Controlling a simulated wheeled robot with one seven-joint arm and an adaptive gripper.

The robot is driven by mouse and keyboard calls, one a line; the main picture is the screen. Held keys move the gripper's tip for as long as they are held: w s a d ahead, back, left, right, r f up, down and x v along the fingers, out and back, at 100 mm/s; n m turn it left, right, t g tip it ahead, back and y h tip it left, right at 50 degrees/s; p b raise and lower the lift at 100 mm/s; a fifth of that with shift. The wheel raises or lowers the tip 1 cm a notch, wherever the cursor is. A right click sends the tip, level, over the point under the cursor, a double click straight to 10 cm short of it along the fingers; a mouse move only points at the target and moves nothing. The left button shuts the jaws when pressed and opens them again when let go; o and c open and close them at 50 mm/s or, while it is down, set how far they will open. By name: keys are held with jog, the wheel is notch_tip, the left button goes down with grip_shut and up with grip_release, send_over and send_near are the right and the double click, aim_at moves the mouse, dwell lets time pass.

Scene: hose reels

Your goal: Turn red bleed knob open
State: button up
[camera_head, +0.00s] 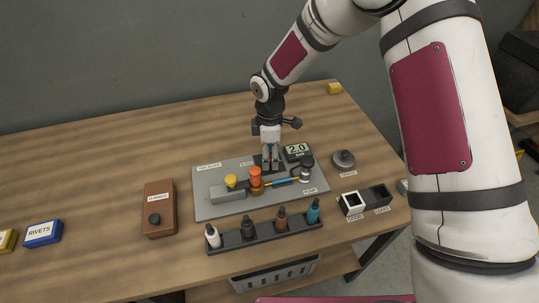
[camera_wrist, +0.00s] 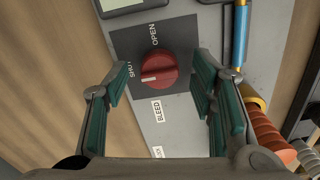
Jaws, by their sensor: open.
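The red bleed knob (camera_wrist: 160,68) sits on a dark square plate (camera_wrist: 185,35) marked SHUT at the left and OPEN at the top in the wrist view. Its white pointer mark faces left, toward SHUT. My gripper (camera_wrist: 162,75) is open, its teal-padded fingers on the left and right of the knob, with a visible gap on each side. In the head view my gripper (camera_head: 270,153) points down over the back of the grey board, and the knob is hidden behind it. I cannot tell the exact height of the fingertips over the plate.
The grey board (camera_head: 212,211) also carries orange and yellow knobs, a blue hose and a 2.0 display (camera_head: 297,149). A rack of several bottles (camera_head: 231,241) stands in front. A brown box (camera_head: 159,210) is at left, small bins (camera_head: 365,199) at right.

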jog(key=shift+f, duration=0.4)
jog(key=shift+c, duration=0.2)
jog(key=c, duration=1.1)
